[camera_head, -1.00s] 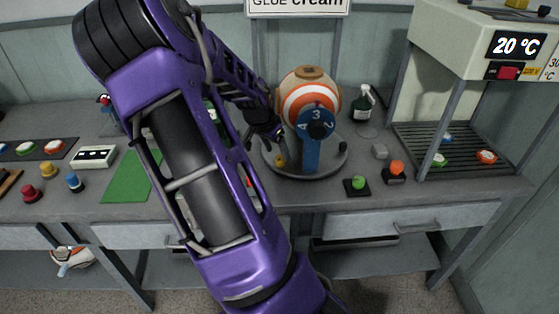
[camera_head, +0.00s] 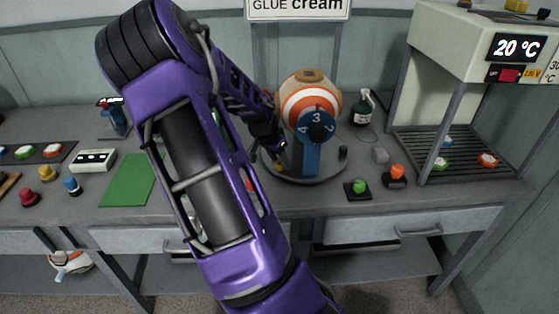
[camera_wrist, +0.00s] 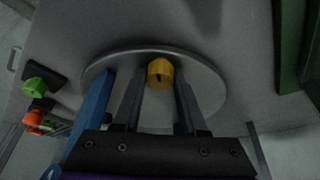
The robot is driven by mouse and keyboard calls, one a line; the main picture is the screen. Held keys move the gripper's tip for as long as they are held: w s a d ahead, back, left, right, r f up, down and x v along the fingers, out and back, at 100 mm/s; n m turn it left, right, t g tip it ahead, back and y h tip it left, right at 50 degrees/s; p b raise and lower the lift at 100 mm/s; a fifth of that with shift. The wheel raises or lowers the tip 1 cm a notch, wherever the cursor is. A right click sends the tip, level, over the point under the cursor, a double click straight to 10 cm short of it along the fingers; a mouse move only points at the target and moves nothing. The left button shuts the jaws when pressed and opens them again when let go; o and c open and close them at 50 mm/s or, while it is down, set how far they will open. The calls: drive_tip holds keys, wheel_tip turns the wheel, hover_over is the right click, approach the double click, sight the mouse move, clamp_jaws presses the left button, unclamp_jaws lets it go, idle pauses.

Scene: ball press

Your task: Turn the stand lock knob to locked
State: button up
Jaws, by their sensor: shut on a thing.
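The yellow knob (camera_wrist: 160,70) sits on the round grey base (camera_wrist: 205,85) of the ball stand, with a short dark mark on its face. In the wrist view my gripper (camera_wrist: 160,80) has one finger on each side of the knob and is shut on it. In the head view my gripper (camera_head: 274,153) is low at the left side of the stand's base, and the knob is largely hidden there. The stand has a blue upright (camera_head: 312,158) with a numbered blue dial (camera_head: 317,118). An orange-and-white striped ball (camera_head: 303,90) sits behind the dial.
A green button (camera_head: 360,186) and an orange button (camera_head: 396,172) stand to the right of the base. A dark spray bottle (camera_head: 363,110) stands behind them. A heater cabinet (camera_head: 480,45) is at the far right. A green mat (camera_head: 128,180) lies left of my arm.

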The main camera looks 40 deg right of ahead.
drive_tip(key=shift+r+p, duration=0.1)
drive_tip(key=shift+p, duration=0.35)
clamp_jaws()
drive_tip(key=shift+r+m+g+p, duration=0.15)
drive_tip(key=shift+m+g+p, duration=0.35)
drive_tip(key=shift+m+p, duration=0.6)
drive_tip(key=m+g+p, duration=0.1)
drive_tip(key=m+p, duration=0.1)
drive_tip(key=shift+w+m, duration=0.1)
drive_tip(key=shift+m, duration=0.2)
drive_tip(key=m, duration=0.1)
drive_tip(key=m+g+p, duration=0.1)
drive_tip(key=m, duration=0.1)
drive_tip(key=shift+d+f+m+y, duration=0.1)
drive_tip(key=shift+f+m+y, duration=0.1)
drive_tip(key=shift+m+y, duration=0.1)
drive_tip(key=shift+w+m+g+y+p, duration=0.1)
drive_tip(key=shift+m+g+y+p, duration=0.35)
drive_tip(key=shift+m, duration=1.15)
drive_tip(key=o, duration=1.1)
unclamp_jaws()
